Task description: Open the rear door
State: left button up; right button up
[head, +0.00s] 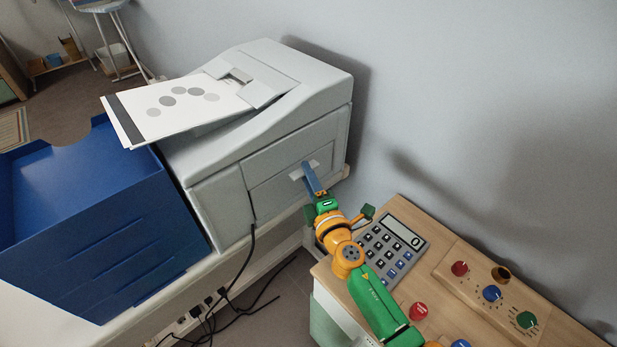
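A light grey printer stands on a white surface against the wall. The rear door (277,165) is the framed panel on the printer's side that faces me, and it looks flush with the body. A small pale handle (297,174) sits on this panel. My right gripper (309,171) reaches up from the lower right with its blue-grey fingers at the handle. The fingers overlap the handle in the picture. I cannot tell whether they are closed on it or only touch it. My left gripper is not in view.
A paper sheet (172,105) lies on the printer's top tray. A blue tray box (80,215) stands to the left. A desk with a large calculator (391,250) and a knob panel (490,293) lies under my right arm. Black cables (240,270) hang between printer and desk.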

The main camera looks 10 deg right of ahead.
grip_shut()
dwell(1.2)
